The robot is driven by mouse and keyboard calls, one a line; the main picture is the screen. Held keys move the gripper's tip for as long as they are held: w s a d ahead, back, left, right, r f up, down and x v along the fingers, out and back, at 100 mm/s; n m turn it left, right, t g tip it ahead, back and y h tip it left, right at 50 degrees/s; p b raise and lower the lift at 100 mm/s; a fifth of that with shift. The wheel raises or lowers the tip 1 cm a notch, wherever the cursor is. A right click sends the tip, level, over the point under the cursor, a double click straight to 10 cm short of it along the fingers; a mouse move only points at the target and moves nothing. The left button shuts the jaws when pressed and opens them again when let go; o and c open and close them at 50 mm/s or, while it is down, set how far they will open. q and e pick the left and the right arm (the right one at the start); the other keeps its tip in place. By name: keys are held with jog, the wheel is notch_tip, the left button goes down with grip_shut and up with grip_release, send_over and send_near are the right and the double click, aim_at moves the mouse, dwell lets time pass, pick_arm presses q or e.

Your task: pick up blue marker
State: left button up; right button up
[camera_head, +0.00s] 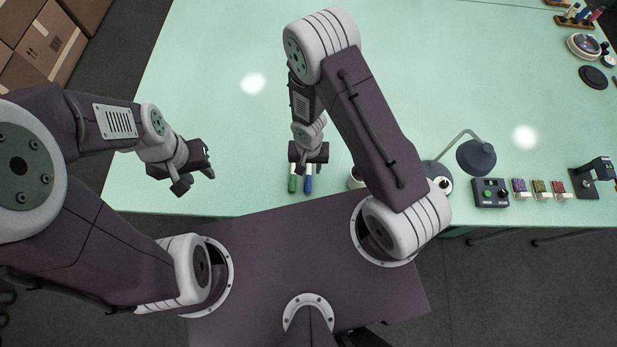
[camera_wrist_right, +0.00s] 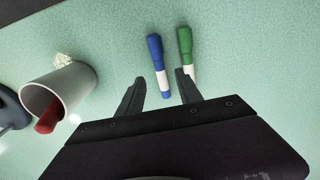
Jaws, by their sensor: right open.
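The blue marker (camera_head: 308,184), blue with a white section, lies on the pale green table near its front edge. The green marker (camera_head: 292,184) lies just left of it. My right gripper (camera_head: 309,163) is above the markers. In the right wrist view the blue marker (camera_wrist_right: 155,50) lies between the two open fingers of my right gripper (camera_wrist_right: 159,76), its white part reaching between them. The green marker (camera_wrist_right: 185,42) is to the right, its lower end partly hidden by the right finger. My left gripper (camera_head: 194,181) is open and empty at the table's front left.
A white cup (camera_head: 354,179) stands right of the markers, partly hidden by my right arm; in the wrist view the cup (camera_wrist_right: 72,86) holds something red. A desk lamp (camera_head: 476,156) and a button box (camera_head: 490,192) stand further right. The table's back middle is clear.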

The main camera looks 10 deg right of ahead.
aim_at(309, 175)
notch_tip(309, 175, down, 5)
jog(key=b, duration=0.5)
jog(key=shift+s+f, duration=0.15)
jog(key=shift+a+r, duration=0.1)
jog(key=shift+r, duration=0.1)
jog(key=shift+c, duration=0.3)
grip_shut()
jog(key=shift+r, duration=0.1)
